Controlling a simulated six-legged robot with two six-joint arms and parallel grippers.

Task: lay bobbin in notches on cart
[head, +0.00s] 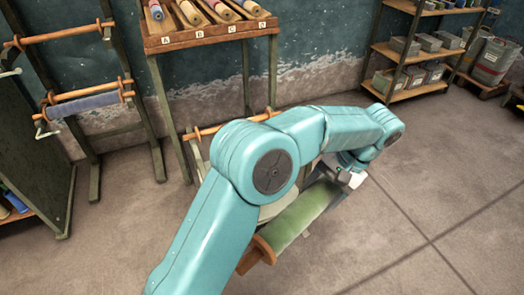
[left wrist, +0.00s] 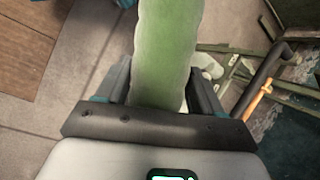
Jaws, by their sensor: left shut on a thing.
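The bobbin (head: 302,213) is a green roll with a brown wooden end flange (head: 262,249) at its lower left. My left gripper (head: 343,178) is shut on the bobbin near its far upper-right end, partly behind my own arm. In the left wrist view the green roll (left wrist: 163,45) runs between the two dark fingers (left wrist: 160,90). My left arm crosses the middle of the head view and hides much of what lies behind it. I cannot make out the cart or its notches clearly. My right gripper is not in view.
A wooden rack (head: 205,37) with lettered slots holds several coloured rolls at the back. A green frame (head: 85,88) at left carries a blue roll (head: 91,104). Shelves (head: 404,62) with grey bins stand at back right. The floor at right (head: 430,200) is clear.

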